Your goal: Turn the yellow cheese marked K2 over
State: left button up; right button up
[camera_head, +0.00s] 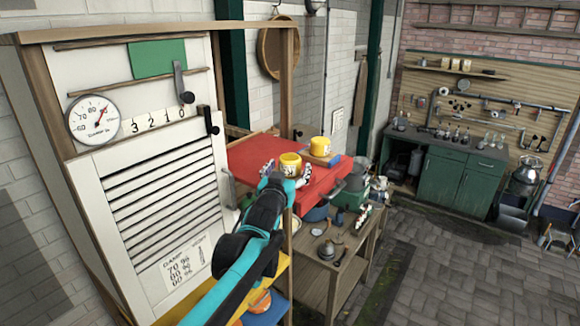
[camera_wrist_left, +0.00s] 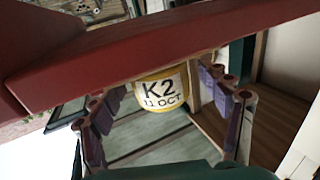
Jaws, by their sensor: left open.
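The yellow cheese marked K2 (camera_wrist_left: 163,88) shows in the left wrist view, with its white label reading "K2 11 OCT" upright. My left gripper (camera_wrist_left: 165,105) is open, with one finger on each side of the cheese and visible gaps between. In the head view, my left gripper (camera_head: 287,172) reaches to the red shelf, and a yellow cheese (camera_head: 290,159) stands between its fingertips. The gripper partly hides its lower part. A second yellow cheese (camera_head: 320,145) stands farther back to the right. My right gripper is in neither view.
The red shelf (camera_head: 250,153) surrounds the work spot; a red edge (camera_wrist_left: 170,45) crosses the wrist view close above the cheese. A white louvred cabinet door (camera_head: 160,200) stands left of my arm. A cluttered wooden bench (camera_head: 318,282) is lower right.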

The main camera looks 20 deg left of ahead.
pick_arm(q)
jog(key=s, duration=1)
jog(key=s+d+f+g, duration=0.3)
jog(key=s+f+g, duration=0.8)
jog(key=s+f, duration=1.5)
notch_tip(320, 180, down, 38)
jog(key=b, duration=3.9)
jog(key=shift+w+h, duration=0.25)
jog(key=shift+h, duration=0.05)
jog(key=shift+f, duration=0.1)
